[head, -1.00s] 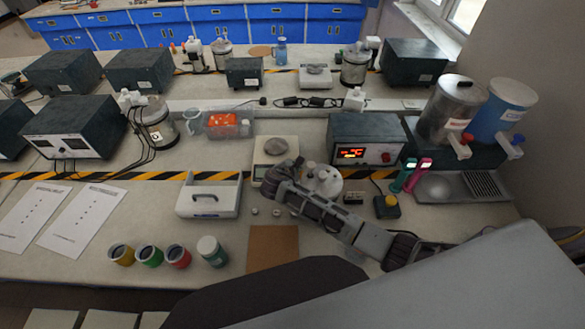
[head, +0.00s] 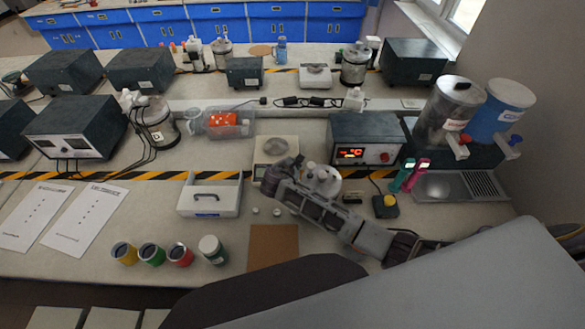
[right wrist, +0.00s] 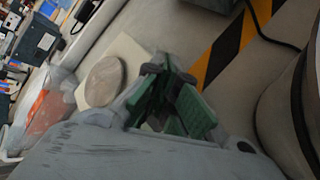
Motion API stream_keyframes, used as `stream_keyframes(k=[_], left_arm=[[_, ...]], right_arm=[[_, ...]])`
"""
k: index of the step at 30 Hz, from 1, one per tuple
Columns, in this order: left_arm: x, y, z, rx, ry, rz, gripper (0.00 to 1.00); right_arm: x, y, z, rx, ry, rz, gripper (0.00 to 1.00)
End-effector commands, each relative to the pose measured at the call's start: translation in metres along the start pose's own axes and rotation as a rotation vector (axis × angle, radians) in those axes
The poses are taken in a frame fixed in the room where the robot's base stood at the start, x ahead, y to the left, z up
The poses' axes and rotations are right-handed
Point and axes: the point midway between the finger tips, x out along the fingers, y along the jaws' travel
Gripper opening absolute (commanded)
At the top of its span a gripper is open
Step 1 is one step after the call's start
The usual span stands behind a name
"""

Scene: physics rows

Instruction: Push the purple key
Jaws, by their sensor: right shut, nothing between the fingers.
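I cannot make out a purple key in either view. The nearest colour is a magenta handheld device (head: 418,173) leaning beside a green one (head: 404,176), right of the heater box. My right gripper (head: 275,178) reaches in from the right and hangs over the bench by the front of the white scale (head: 259,172). In the right wrist view its fingers (right wrist: 160,95) are closed together with nothing between them, next to the scale's round pan (right wrist: 103,82). The gripper and forearm hide part of the bench below. My left gripper is not in view.
A dark control box with a yellow button (head: 390,202) stands right of my right forearm. A white carrier (head: 210,196), a brown mat (head: 273,247) and several jars (head: 212,249) stand nearby. A white multi-necked flask (head: 322,178) is close behind the arm.

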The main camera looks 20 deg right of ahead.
Motion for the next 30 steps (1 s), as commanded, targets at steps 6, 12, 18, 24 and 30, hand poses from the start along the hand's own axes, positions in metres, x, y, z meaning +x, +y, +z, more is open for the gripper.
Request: stream_keyframes(k=[6, 12, 18, 24, 30], left_arm=[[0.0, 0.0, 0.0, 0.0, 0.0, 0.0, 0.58], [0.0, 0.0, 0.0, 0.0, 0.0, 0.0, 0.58], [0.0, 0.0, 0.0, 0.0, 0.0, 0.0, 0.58], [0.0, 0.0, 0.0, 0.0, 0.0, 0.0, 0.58], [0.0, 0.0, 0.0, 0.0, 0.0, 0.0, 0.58]], right_arm=[[-0.009, 0.007, 0.007, 0.001, 0.0, 0.001, 0.0], [-0.017, 0.013, 0.013, 0.001, 0.0, 0.001, 0.0], [-0.026, 0.019, 0.019, 0.001, -0.001, 0.0, 0.0], [-0.034, 0.025, 0.025, 0.002, 0.0, 0.0, 0.0], [-0.038, 0.027, 0.028, 0.0, 0.0, 0.0, 0.0]])
